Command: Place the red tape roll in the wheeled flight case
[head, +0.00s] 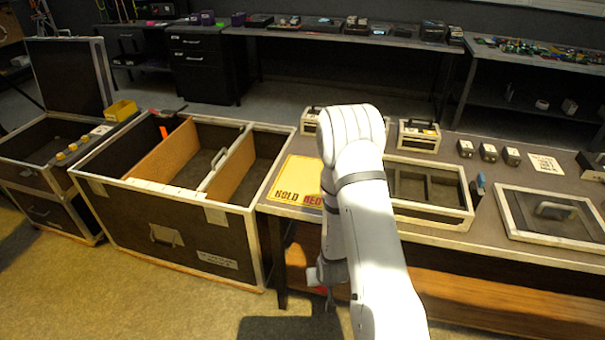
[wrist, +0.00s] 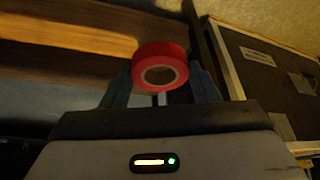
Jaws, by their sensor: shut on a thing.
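My gripper (wrist: 161,82) is shut on the red tape roll (wrist: 160,53), held between its two fingers with the round hole facing the wrist camera. The large open flight case (head: 183,228) stands on the floor at left, with wooden dividers (head: 162,151) making compartments. Its labelled side (wrist: 262,62) appears at right in the wrist view. I see no wheels on it.
Another open case (head: 60,209) with a raised lid stands at far left. The bench beside the large case holds a yellow sign (head: 295,181), a divided tray (head: 433,205) and a lidded case (head: 553,216). A wooden lower shelf (head: 470,302) lies under the bench. Floor is free in front.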

